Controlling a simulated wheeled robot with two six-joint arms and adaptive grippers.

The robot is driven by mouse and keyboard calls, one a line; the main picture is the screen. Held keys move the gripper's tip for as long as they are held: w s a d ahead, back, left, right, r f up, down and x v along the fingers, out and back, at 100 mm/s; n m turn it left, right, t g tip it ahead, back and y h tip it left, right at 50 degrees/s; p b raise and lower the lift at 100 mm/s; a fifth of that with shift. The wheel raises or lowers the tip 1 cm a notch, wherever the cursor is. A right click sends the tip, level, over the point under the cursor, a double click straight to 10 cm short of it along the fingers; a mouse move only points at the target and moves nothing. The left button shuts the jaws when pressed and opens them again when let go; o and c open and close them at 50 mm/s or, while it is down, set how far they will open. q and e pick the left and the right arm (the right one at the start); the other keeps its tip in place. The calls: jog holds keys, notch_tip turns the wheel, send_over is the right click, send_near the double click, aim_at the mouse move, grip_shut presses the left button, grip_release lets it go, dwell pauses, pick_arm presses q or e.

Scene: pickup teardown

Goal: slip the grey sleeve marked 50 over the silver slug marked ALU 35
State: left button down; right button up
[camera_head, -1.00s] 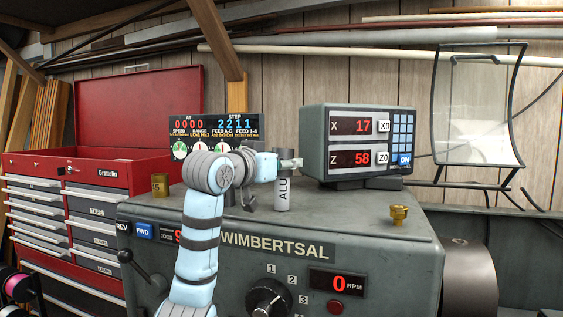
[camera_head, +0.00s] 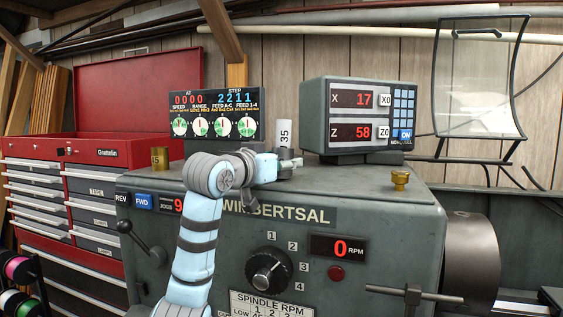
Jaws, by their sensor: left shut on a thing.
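The silver slug (camera_head: 284,133) stands upright on top of the grey machine housing, with "35" showing on its upper part. My left gripper (camera_head: 285,161) is low at the slug, shut on a grey piece at the slug's lower part that looks like the sleeve. The gripper and its wrist cover most of this piece, and its mark does not show. The slug's top sticks up above the gripper. How far the sleeve is down, and whether it touches the housing, I cannot tell. My right gripper is not in view.
A readout box (camera_head: 358,117) stands just right of the slug, and a dial panel (camera_head: 216,117) behind left. A brass cylinder (camera_head: 160,158) and a small brass fitting (camera_head: 400,180) are on the housing (camera_head: 350,193).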

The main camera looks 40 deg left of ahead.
pick_arm(q)
jog(key=c, duration=0.7)
grip_release()
jog(key=shift+r, duration=0.1)
jog(key=shift+c, duration=0.2)
jog(key=s+d, duration=0.1)
jog(key=s, duration=1.1)
jog(key=shift+d+r, duration=0.25)
jog(key=shift+d, duration=0.1)
jog(key=shift+w, duration=0.1)
jog(key=shift+a, duration=0.1)
